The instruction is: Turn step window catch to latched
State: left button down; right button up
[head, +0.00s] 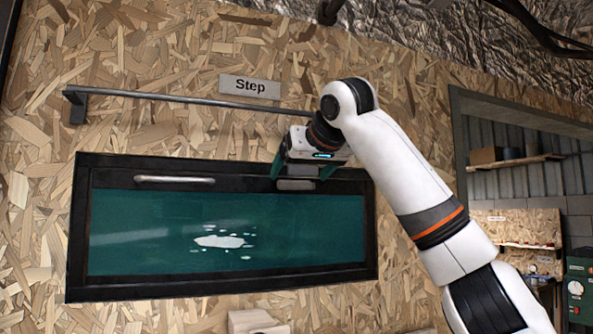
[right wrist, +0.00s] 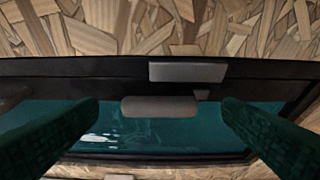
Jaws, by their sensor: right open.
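The step window (head: 150,230) is a wide green pane in a black frame on the chipboard wall, under a "Step" label (head: 249,87). Its catch (head: 295,184) is a small grey piece at the frame's top right. In the right wrist view the catch shows as a rounded grey bar (right wrist: 159,107), lying level, below a flat grey plate (right wrist: 187,71) on the black frame. My right gripper (head: 303,176) is open, its green fingers to either side of the bar with a gap on both sides. My left gripper is out of view.
A silver handle (head: 175,179) sits on the frame's top left. A dark rail (head: 180,97) runs along the wall above the window, passing behind my right arm. An opening with shelves (head: 515,162) is at the right. A pale wooden block (head: 250,321) is below the window.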

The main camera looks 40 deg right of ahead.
aim_at(293, 185)
jog(key=shift+p+x, duration=0.45)
jog(key=shift+x, duration=1.1)
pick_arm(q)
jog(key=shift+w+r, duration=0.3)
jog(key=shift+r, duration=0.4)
pick_arm(e)
jog(key=shift+a, duration=0.1)
jog(key=c, duration=1)
